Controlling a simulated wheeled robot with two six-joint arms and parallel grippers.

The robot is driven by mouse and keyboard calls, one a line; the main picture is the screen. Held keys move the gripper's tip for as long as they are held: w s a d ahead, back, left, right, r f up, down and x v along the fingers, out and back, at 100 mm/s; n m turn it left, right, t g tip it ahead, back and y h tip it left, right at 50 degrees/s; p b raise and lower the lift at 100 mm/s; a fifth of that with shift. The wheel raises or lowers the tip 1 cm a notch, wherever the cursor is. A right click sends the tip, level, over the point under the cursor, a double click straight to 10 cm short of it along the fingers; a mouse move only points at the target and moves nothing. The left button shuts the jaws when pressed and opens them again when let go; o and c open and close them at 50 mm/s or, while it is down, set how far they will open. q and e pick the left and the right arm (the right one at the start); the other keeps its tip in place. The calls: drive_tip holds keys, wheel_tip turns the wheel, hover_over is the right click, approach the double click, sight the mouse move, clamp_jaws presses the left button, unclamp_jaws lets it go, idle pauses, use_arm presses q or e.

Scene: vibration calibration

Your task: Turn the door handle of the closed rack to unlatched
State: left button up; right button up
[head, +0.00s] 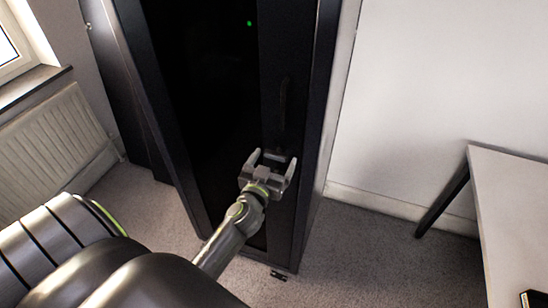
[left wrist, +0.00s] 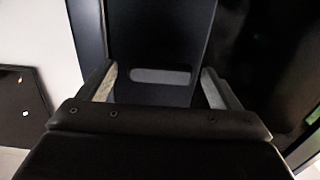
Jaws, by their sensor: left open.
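The closed rack (head: 215,90) is a tall dark cabinet in the middle of the head view. Its door handle (head: 283,103) is a narrow, dark upright bar on the strip at the door's right side. It is hard to make out against the dark door. My left gripper (head: 269,160) is open in front of that strip, just below the handle in the picture. In the left wrist view, the open fingers (left wrist: 162,86) stand on either side of a grey rounded slot shape (left wrist: 160,76) on a dark strip. Nothing is visibly held. My right gripper is not in view.
A small green light (head: 249,23) glows high on the rack door. A table (head: 510,205) stands at the right, and a radiator (head: 45,150) is at the left under the window. Carpet (head: 365,255) lies clear between the rack and the table.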

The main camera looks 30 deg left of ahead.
use_arm(q)
drive_tip(key=shift+w+a, duration=0.1)
drive_tip(key=shift+w, duration=0.3)
drive_tip(key=shift+c, duration=0.2)
drive_tip(key=c, duration=0.9)
drive_tip(key=shift+c, duration=0.2)
